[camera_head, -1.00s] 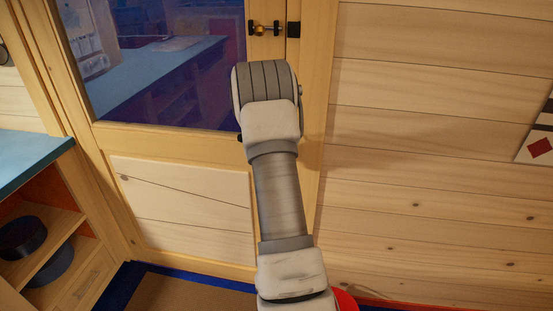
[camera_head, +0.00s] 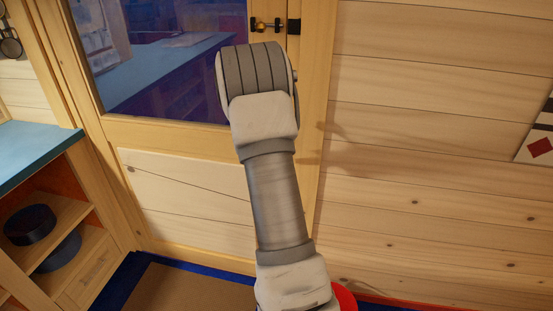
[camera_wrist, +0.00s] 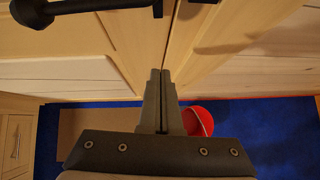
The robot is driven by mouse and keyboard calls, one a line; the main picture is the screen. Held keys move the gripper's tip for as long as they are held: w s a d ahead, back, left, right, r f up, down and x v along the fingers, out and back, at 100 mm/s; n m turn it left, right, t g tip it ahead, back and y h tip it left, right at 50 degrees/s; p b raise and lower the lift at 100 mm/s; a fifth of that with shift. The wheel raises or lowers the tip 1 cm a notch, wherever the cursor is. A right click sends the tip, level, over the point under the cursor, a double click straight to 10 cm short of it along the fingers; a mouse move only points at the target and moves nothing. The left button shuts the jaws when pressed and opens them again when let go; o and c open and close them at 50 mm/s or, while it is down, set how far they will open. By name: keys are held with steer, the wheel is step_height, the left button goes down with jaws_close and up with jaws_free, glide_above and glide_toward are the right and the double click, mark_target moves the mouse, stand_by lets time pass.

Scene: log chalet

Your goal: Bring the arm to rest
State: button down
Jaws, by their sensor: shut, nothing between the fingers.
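My arm rises in front of a wooden door (camera_head: 185,205) in the head view, with its elbow end toward the door latch (camera_head: 265,26). My gripper is hidden in that view. In the wrist view my gripper (camera_wrist: 161,76) has its two fingers together, with nothing between them. The fingers point at the vertical seam of the door's wood, and I cannot tell how far off it is.
A dark door handle (camera_wrist: 95,8) crosses the top left of the wrist view. A red round object (camera_wrist: 205,117) is by the fingers' right side, over the blue floor (camera_wrist: 270,135). A blue-topped shelf unit (camera_head: 30,150) with dark pans (camera_head: 30,224) stands left.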

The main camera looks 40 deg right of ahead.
steer(key=v, duration=0.6)
steer(key=shift+s, duration=0.2)
steer(key=shift+d, duration=0.1)
